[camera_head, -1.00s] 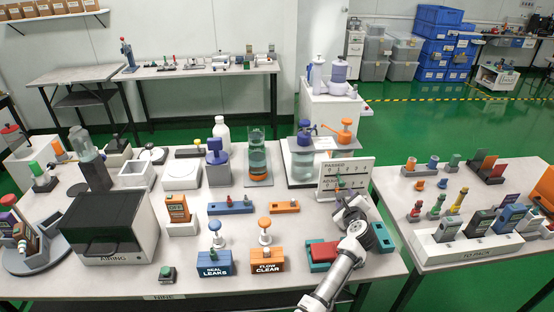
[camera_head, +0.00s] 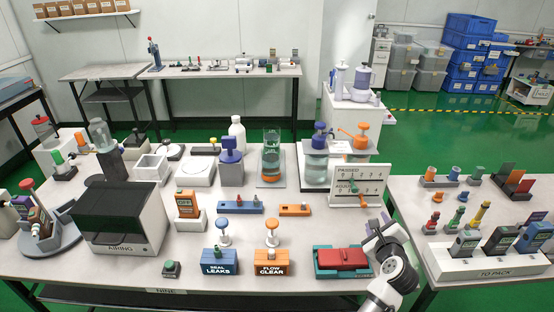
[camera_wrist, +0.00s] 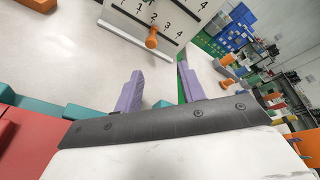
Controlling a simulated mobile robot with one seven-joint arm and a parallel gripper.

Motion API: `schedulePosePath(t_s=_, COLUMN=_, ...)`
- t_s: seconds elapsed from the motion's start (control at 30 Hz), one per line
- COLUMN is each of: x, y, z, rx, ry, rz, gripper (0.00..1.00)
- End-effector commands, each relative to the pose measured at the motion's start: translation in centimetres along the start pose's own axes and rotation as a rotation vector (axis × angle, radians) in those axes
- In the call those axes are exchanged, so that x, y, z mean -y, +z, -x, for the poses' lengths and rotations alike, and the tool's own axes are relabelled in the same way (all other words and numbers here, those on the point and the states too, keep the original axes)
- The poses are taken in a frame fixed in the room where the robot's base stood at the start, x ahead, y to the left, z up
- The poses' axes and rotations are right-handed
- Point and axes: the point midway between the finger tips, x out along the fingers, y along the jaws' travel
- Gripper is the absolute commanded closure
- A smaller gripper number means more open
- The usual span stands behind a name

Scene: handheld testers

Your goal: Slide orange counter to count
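The white counter board (camera_head: 336,187) stands upright near the right end of the table, with PASSED and ADJUST rows of numbers. It also shows at the top of the wrist view (camera_wrist: 121,17). The orange counter (camera_wrist: 152,38) sticks out of the board's lower part, under a row of numbers, in the wrist view.
A red case in a teal tray (camera_head: 318,272) lies left of my arm. A TO PACK rack (camera_head: 490,262) sits on the right table. A gap separates the tables.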

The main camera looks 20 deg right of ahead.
Motion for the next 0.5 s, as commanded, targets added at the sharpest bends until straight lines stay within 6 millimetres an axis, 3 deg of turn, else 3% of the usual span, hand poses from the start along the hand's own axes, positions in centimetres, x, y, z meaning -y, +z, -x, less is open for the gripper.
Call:
schedulePosePath(t_s=0.13, x=-0.2, y=0.2, z=2.7, rx=0.002, ry=0.001, rz=0.008, gripper=0.6)
schedulePosePath(t_s=0.5, x=-0.8, y=7.8, z=0.5, rx=0.091, ry=-0.038, rz=0.201, gripper=0.6)
